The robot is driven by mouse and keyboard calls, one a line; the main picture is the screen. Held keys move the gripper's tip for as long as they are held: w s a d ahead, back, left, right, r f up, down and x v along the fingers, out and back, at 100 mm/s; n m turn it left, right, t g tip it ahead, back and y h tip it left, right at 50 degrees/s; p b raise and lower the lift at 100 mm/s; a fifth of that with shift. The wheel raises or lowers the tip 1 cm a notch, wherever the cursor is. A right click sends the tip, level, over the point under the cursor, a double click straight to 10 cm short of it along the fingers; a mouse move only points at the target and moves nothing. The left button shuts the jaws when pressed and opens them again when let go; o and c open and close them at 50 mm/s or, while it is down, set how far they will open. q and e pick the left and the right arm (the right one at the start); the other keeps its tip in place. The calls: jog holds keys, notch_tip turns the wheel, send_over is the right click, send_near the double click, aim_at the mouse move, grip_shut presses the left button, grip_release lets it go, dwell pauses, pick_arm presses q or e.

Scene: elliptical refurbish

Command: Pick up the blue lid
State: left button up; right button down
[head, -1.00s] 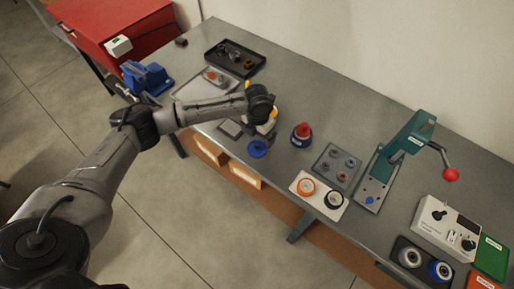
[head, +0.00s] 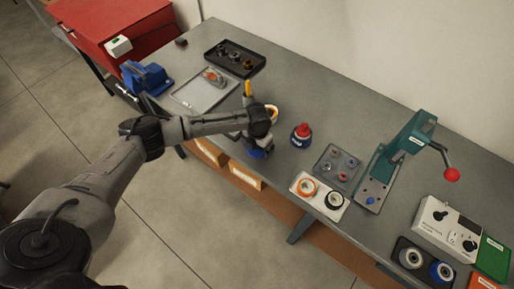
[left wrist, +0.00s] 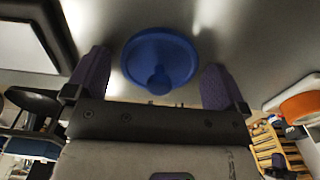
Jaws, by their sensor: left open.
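The blue lid (left wrist: 160,55) is a round disc with a knob in the left wrist view. It lies on the grey bench between the two open fingers of my left gripper (left wrist: 155,85), with a gap on each side. In the head view the lid (head: 259,153) shows near the bench's front edge, partly hidden under my left gripper (head: 257,143). The gripper is open and empty, pointing down over the lid. My right gripper is not in view.
A blue bottle with a red top (head: 301,136) stands right of the gripper. A white plate with orange and dark rings (head: 318,207), a grey tray of small parts (head: 325,171) and a green lever press (head: 405,145) are further right. A pale tray (head: 185,98) lies left.

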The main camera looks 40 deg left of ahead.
pick_arm(q)
jog(key=c, duration=0.7)
jog(key=shift+c, duration=0.3)
jog(key=shift+r, duration=0.1)
